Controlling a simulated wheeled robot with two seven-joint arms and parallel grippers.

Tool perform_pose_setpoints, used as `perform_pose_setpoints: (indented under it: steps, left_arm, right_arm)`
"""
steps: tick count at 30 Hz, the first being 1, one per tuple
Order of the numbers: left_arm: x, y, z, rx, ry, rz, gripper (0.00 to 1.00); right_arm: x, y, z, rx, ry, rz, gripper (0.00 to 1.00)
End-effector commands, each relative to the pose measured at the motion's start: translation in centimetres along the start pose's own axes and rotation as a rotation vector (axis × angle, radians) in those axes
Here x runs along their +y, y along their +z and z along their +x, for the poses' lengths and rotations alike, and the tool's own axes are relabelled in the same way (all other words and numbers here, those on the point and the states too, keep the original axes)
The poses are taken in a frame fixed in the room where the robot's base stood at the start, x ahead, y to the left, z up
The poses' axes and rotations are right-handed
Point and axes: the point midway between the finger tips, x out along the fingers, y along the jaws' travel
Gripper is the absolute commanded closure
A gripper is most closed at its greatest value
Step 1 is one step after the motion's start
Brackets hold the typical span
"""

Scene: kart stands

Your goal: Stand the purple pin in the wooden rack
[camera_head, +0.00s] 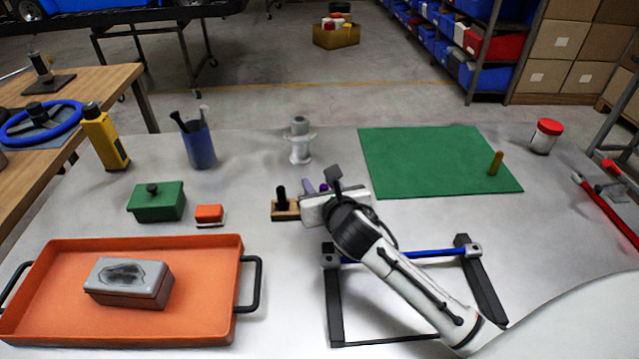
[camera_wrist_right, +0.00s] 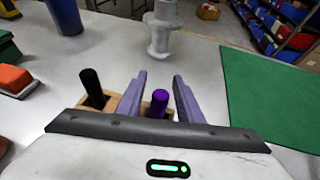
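The wooden rack (camera_head: 284,213) stands on the grey table, partly hidden by my right gripper in the head view. A black pin (camera_head: 281,195) stands upright at its left end. In the right wrist view the purple pin (camera_wrist_right: 158,104) stands upright at the right part of the rack (camera_wrist_right: 88,109). My right gripper (camera_wrist_right: 159,85) is over that part, its two purple-grey fingers apart on either side of the purple pin, with small gaps showing. The pin's lower end is hidden by the gripper body. My left gripper is not in view.
A white spool-like part (camera_head: 300,146) stands behind the rack. A green mat (camera_head: 420,165) bears a mustard-coloured peg (camera_head: 495,163). An orange tray (camera_head: 60,325), green box (camera_head: 157,203) and blue cup (camera_head: 199,147) are left. A black frame with a blue bar (camera_head: 420,253) lies in front.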

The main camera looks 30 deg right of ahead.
Motion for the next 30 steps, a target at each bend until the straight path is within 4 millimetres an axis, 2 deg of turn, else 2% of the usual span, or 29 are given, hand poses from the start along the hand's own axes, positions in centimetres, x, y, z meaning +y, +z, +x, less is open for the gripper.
perform_pose_setpoints:
  steps: [11,14,24,30]
  left_arm:
    - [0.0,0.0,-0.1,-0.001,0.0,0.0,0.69]
    - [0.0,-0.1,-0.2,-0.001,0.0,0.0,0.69]
    - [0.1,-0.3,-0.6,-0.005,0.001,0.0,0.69]
    - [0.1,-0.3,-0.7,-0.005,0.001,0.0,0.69]
  right_arm:
    - [0.0,0.3,-0.5,-0.001,0.001,-0.001,0.67]
    - [0.0,0.3,-1.9,-0.001,0.001,-0.003,0.67]
    - [0.0,0.2,-9.0,0.0,0.002,-0.002,0.67]
    - [0.0,0.2,-11.6,0.0,0.001,-0.001,0.67]
